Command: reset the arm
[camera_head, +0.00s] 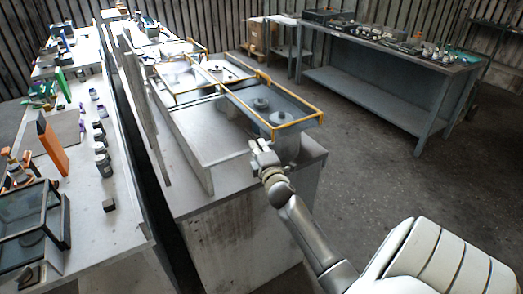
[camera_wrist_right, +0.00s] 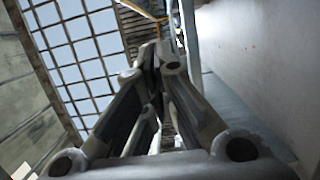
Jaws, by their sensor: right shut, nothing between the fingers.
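In the right wrist view the fingers of the right gripper (camera_wrist_right: 158,50) meet at the top middle. I cannot tell from the head view whether the gripper touches the housing. A yellow edge also shows past the fingertips in the wrist view. My left gripper is in neither view.
The grey workbench (camera_head: 205,197) bears the housing. A long table (camera_head: 120,225) with bottles, an orange part (camera_head: 52,145) and a glass case (camera_head: 30,225) stands at the left. Another bench (camera_head: 375,95) stands at the back right. The floor (camera_head: 385,170) between is clear.

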